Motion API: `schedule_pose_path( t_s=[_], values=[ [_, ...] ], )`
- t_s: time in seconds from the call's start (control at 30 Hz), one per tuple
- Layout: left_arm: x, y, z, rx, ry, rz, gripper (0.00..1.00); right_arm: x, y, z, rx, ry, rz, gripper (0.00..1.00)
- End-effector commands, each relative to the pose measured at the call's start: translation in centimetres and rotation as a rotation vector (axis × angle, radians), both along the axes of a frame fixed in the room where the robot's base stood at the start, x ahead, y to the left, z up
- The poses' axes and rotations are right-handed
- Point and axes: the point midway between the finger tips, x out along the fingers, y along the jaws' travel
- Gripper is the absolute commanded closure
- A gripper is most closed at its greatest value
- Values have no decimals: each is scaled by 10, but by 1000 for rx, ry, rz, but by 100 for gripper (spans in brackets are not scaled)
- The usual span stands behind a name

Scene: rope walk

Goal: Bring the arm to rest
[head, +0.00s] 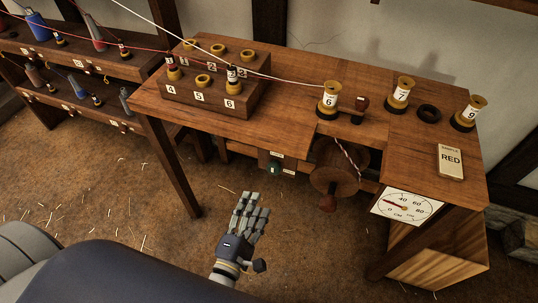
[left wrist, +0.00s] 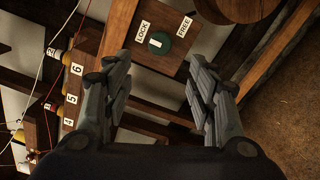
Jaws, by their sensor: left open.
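My left gripper (head: 247,222) is open and empty in the head view, low in front of the wooden bench (head: 290,125) and apart from it. In the left wrist view its two sets of fingers (left wrist: 157,85) stand apart with nothing between them. Beyond the fingertips is a panel with a green knob (left wrist: 159,43) between the labels LOCK and FREE. The knob also shows under the bench in the head view (head: 275,169). My right gripper is not in view.
A stepped numbered rack (head: 183,92) and spools labelled 6 (head: 329,100), 7 (head: 400,93) and 9 (head: 469,113) stand on the bench. A wooden wheel (head: 335,180) hangs below, left of a dial (head: 407,206). White and red strands cross above. Open floor lies left of the bench leg.

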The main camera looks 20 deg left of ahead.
Motion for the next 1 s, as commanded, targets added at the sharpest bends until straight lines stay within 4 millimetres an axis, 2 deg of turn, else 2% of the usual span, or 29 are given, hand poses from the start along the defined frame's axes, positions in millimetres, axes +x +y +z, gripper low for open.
schedule_pose_path(
  t_s=[0.17,0.27,0.37,0.47,0.5,0.57,0.6,0.67,0.7,0.77,0.8,0.9,1.0],
  values=[
    [0,0,-1,2,1,0,48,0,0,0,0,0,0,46],
    [-1,-2,-13,52,25,-14,48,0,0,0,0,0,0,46],
    [-4,-5,-50,201,91,-63,48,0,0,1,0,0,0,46],
    [-15,-8,-110,441,199,-155,48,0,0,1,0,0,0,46],
    [-22,-8,-137,548,249,-204,48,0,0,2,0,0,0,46],
    [-38,-5,-178,708,324,-286,48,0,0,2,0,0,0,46],
    [-49,-2,-205,810,373,-346,48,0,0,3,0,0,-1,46],
    [-70,3,-244,955,445,-445,48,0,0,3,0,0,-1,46],
    [-86,7,-268,1049,491,-517,48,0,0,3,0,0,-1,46],
    [-113,16,-302,1179,558,-634,48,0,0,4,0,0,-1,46],
    [-133,22,-324,1262,600,-719,48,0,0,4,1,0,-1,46],
    [-186,39,-368,1436,689,-945,48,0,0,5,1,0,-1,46],
    [-236,55,-397,1561,750,-1166,48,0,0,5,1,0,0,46]
  ],
)
